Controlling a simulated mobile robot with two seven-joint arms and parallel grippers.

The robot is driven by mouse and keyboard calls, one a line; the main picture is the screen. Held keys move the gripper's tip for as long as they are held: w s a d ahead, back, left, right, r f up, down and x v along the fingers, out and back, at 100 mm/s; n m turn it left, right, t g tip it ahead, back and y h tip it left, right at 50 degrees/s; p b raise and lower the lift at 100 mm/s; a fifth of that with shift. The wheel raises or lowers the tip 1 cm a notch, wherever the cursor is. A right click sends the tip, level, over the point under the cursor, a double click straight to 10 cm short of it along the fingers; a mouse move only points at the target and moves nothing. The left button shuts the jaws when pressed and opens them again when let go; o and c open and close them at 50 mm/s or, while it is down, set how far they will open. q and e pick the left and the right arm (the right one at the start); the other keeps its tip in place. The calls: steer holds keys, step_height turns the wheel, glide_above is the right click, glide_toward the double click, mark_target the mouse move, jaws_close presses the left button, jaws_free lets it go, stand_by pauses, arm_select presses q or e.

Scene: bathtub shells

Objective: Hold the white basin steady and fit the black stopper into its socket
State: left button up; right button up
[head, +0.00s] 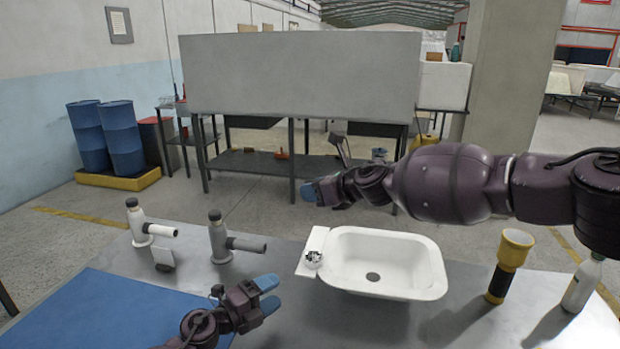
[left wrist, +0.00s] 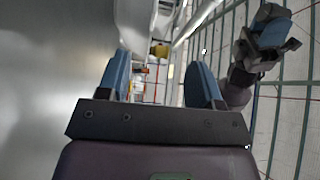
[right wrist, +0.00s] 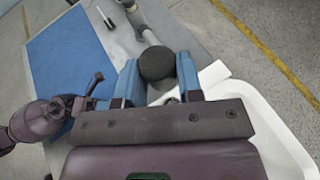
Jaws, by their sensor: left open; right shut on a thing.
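The white basin (head: 395,240) sits upright on the metal bench, with a dark round drain hole (head: 372,277) in its floor. Its rim also shows in the right wrist view (right wrist: 268,112). My right gripper (head: 316,191) is above and behind the basin's left end. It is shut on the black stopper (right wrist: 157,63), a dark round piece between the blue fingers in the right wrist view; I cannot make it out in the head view. My left gripper (head: 268,293) is open and empty, low over the bench left of the basin and apart from it.
A chrome fitting (head: 313,259) sits on the basin's left ledge. Two grey tap-like pieces (head: 220,240) (head: 140,225) stand left. A blue mat (head: 110,310) covers the front left. A yellow-and-black cylinder (head: 508,262) and a pale bottle (head: 582,285) stand right of the basin.

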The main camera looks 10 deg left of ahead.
mark_target(316, 266)
arm_select(q)
steer(key=x, duration=1.2)
arm_select(e)
steer(key=f, duration=0.1)
steer(key=s+d+f+n+g, duration=0.1)
steer(key=shift+f+y, duration=0.3)
steer(key=shift+y, duration=0.1)
arm_select(q)
steer(key=shift+c, duration=0.4)
jaws_close()
steer(key=shift+o, duration=0.6)
jaws_free()
steer(key=shift+c, duration=0.4)
steer(key=c, duration=0.9)
